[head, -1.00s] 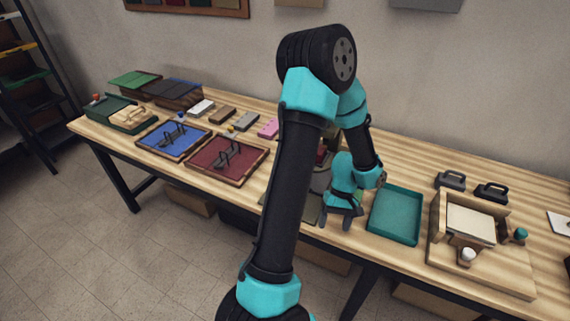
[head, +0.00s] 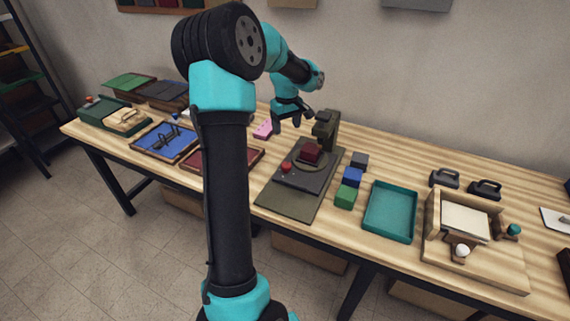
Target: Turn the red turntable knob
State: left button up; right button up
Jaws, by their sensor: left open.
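The red knob (head: 286,167) sits on the front left part of a dark device base (head: 292,203). A dark red block (head: 311,151) stands on a round plate of this device, below a dark olive upright (head: 327,127) at the back. My left gripper (head: 288,123) is open and empty. In the picture it is above the knob, to the left of the upright, with its fingers pointing down; its exact height over the table is hard to tell. My right gripper is not in view.
Grey, blue (head: 352,177) and green (head: 345,196) blocks line the device's right side, beside a teal tray (head: 390,215). A wooden box fixture (head: 480,265) stands farther right. My left arm partly hides the dark red tray (head: 247,157).

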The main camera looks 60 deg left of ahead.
aim_at(286, 164)
pick_arm(q)
notch_tip(286, 164, down, 17)
jog(key=shift+f, duration=0.2)
dwell(0.6)
jog(key=c, duration=0.9)
